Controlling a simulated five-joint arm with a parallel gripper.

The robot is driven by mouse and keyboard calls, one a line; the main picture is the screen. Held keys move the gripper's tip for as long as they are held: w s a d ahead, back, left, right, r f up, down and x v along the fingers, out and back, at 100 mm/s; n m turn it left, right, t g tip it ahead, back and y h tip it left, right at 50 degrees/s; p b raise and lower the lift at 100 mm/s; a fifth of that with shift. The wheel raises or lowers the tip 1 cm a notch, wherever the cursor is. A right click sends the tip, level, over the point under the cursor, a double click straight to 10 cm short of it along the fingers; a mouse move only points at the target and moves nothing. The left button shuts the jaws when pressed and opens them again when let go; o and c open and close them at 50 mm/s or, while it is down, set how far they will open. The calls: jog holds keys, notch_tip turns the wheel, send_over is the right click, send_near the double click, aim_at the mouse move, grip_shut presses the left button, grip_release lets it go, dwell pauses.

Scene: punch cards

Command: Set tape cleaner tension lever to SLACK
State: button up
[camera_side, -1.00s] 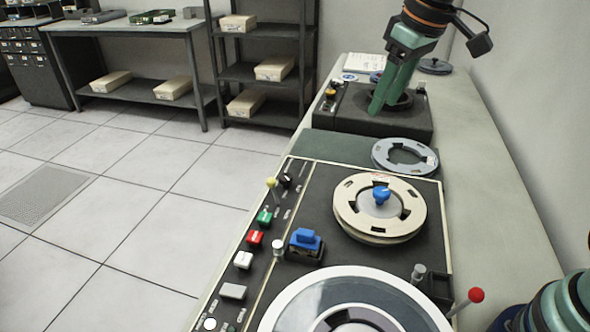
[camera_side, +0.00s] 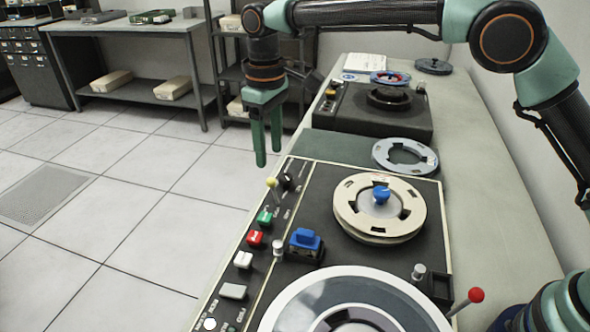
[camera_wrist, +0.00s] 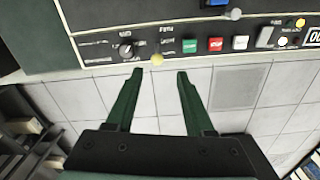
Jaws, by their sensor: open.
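A small lever with a yellow ball knob (camera_side: 271,183) stands at the left edge of the tape deck panel (camera_side: 330,190). In the wrist view its yellow knob (camera_wrist: 157,58) appears just beyond and between my fingertips. A lever with a red ball knob (camera_side: 475,295) leans out at the deck's right side. I cannot read labels that tell which lever is the tension lever. My gripper (camera_side: 268,158) is open and empty, pointing down, slightly above the yellow knob in the side view. In the wrist view my gripper (camera_wrist: 160,74) shows two parted green fingers.
A black rotary knob (camera_wrist: 126,49) is beside the yellow one. Green (camera_side: 264,217), red (camera_side: 255,238) and white (camera_side: 243,260) switches line the panel's left edge. A cream reel (camera_side: 355,222) and a dark device (camera_side: 340,115) are behind. Open floor lies left.

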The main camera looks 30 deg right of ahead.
aim_at(273, 179)
jog(key=f, duration=1.1)
jog(key=shift+w+d+f, duration=0.1)
jog(key=shift+w+d, duration=0.05)
jog(key=shift+d, duration=0.1)
grip_shut()
